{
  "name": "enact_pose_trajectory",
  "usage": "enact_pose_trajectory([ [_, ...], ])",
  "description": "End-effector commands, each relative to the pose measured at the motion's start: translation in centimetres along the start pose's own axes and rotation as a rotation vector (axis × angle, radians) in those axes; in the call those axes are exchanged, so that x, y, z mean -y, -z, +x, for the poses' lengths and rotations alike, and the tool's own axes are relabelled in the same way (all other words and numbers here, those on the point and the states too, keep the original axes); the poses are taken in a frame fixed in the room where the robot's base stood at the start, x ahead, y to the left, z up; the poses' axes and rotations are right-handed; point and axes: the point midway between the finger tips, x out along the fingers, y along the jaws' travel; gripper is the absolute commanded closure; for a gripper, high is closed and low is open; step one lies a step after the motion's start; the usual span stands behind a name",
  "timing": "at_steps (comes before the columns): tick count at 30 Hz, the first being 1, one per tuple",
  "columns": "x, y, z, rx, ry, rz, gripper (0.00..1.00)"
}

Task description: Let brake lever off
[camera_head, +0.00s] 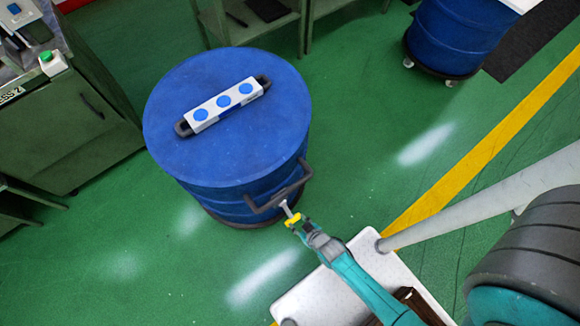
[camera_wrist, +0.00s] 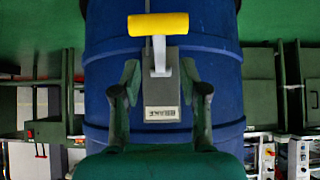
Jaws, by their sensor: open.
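The brake lever, with a yellow grip (camera_wrist: 158,24) and a pale stem, stands on a grey box with an upside-down label (camera_wrist: 162,112) in the wrist view. In the head view the yellow grip (camera_head: 292,220) shows at the front of the blue drum (camera_head: 215,155). My gripper (camera_wrist: 160,75) is open, its two green fingers apart on either side of the lever's stem and box in the picture. The yellow grip lies just above the fingertips there. I cannot tell whether a finger touches the lever. In the head view my gripper (camera_head: 300,228) is right at the lever.
A dark push handle (camera_head: 283,194) sticks out from the drum beside the lever. A white control strip with blue buttons (camera_head: 224,103) lies on the lid. A green cabinet (camera_head: 75,115) stands left, a second blue drum (camera_head: 460,40) at the top right. Green floor lies between.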

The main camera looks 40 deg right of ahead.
Motion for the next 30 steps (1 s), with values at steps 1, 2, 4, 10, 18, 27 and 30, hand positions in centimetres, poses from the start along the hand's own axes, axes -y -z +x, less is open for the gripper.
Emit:
enact_pose_trajectory([
  [1,0.0,0.1,0.9,-0.001,0.0,0.0,0.56],
  [2,0.0,0.1,1.4,-0.001,0.0,0.0,0.56],
  [4,0.0,0.1,2.6,-0.001,0.0,0.0,0.56],
  [10,0.0,0.1,5.5,-0.001,0.0,-0.001,0.56],
  [18,0.0,0.0,7.8,-0.001,0.0,0.0,0.56],
  [27,0.0,0.1,8.1,-0.002,0.0,0.0,0.56],
  [30,0.0,0.1,8.1,-0.002,0.0,0.0,0.64],
])
